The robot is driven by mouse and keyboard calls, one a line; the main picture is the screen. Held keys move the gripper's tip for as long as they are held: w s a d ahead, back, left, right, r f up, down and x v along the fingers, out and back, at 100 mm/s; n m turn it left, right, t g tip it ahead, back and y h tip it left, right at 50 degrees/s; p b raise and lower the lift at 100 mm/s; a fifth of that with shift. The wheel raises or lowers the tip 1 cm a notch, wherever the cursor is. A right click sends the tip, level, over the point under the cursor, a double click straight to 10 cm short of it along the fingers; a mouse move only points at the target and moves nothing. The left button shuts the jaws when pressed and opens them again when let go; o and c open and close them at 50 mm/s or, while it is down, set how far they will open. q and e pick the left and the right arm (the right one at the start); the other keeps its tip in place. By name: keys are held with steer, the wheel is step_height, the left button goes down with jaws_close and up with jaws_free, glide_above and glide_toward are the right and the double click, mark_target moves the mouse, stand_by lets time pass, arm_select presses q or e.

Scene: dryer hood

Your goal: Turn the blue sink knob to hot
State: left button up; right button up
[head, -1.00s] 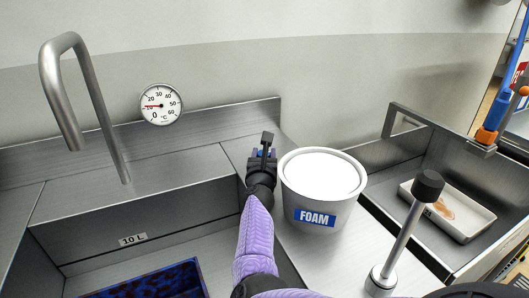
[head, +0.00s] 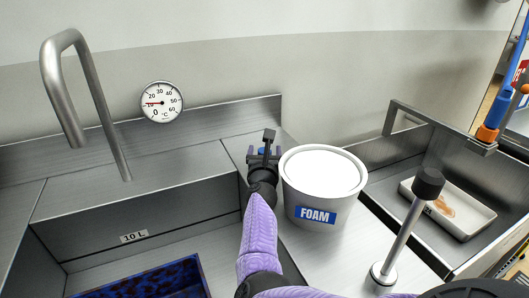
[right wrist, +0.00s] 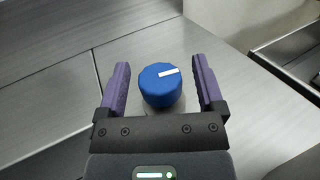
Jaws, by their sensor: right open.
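The blue knob (right wrist: 161,85) with a white pointer line stands between the two purple fingers of my right gripper (right wrist: 161,86) in the right wrist view. The fingers are open, one on each side, with a visible gap to the knob. The white line points to the right and slightly up. In the head view, my right gripper (head: 265,153) is over the sink ledge left of the foam tub, and a little of the blue knob (head: 261,151) shows behind it. The hot and cold marks cannot be seen. My left gripper is not in view.
A white foam tub (head: 316,213) stands close right of my right gripper. A round thermometer (head: 162,102) is at the wall, with its needle pointing left. A steel faucet (head: 85,95) rises at left. A black-topped lever (head: 405,225) and a white tray (head: 452,209) are at right.

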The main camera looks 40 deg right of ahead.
step_height(320, 180, up, 7)
steer(key=p, duration=0.4)
steer(key=shift+f, duration=0.2)
step_height(320, 180, up, 3)
steer(key=shift+f+p, duration=0.1)
steer(key=shift+p, duration=0.8)
steer(key=shift+r, duration=0.4)
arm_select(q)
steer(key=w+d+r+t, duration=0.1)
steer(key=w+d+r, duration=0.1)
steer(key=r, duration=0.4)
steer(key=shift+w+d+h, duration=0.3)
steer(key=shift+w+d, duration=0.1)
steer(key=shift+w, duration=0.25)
arm_select(e)
steer(key=shift+f, duration=0.1)
